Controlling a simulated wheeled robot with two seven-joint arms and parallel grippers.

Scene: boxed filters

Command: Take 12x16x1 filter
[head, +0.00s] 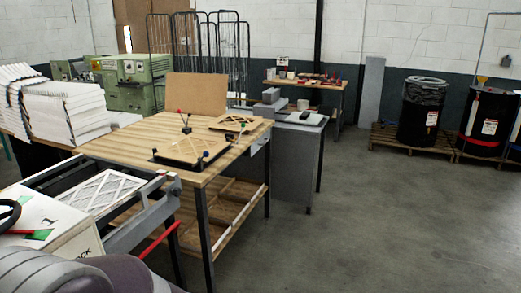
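A flat filter with a white diamond lattice face (103,190) lies inside a grey metal frame (140,218) at the lower left. A tall pile of white filter-like sheets (65,108) stands at the far left. I cannot read a size on either. A white and brown box with green marks (45,222) sits in front of the frame, and its printing is too small to read fully. Neither of my grippers is in view.
A wooden workbench (165,132) with jigs stands beyond the frame, with a lower shelf. A grey cabinet (280,160), a back table (322,84) and black drums (420,112) on pallets stand farther off. The floor (400,220) at the right is clear.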

